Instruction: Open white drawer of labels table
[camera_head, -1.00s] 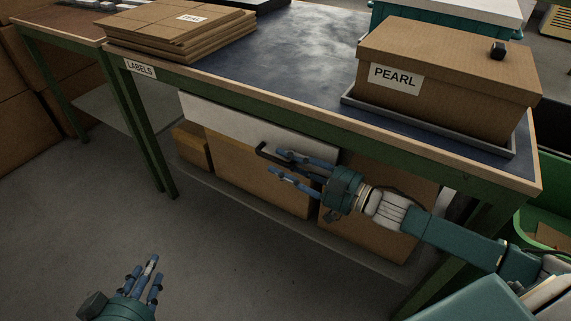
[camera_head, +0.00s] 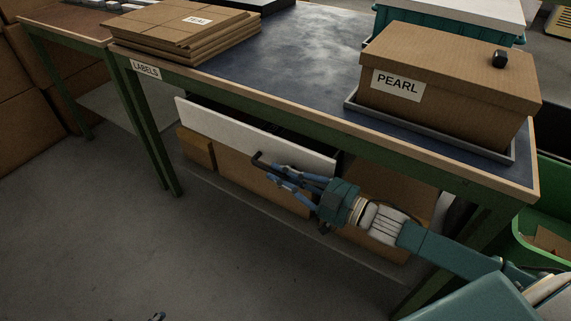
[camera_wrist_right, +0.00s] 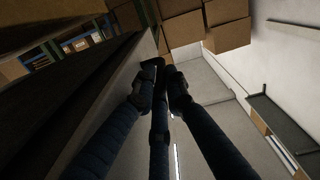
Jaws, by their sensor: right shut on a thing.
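The labels table (camera_head: 300,62) has a dark top, green legs and a LABELS sign (camera_head: 146,70) on its front edge. Its white drawer (camera_head: 235,132) is pulled out part way, and a dark gap shows behind the drawer front. My right gripper (camera_head: 275,172) is shut on the drawer's black handle (camera_head: 262,160). In the right wrist view the gripper's fingers (camera_wrist_right: 160,92) close around the dark handle beside the pale drawer front. My left gripper (camera_head: 152,317) shows only as fingertips at the bottom edge, so its state cannot be told.
A PEARL box (camera_head: 450,95) sits in a grey tray (camera_head: 430,130) on the tabletop. Flat cardboard (camera_head: 180,35) is stacked at the left. Cardboard boxes (camera_head: 235,175) stand on the lower shelf under the drawer. A green bin (camera_head: 540,215) is at the right. The floor in front is clear.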

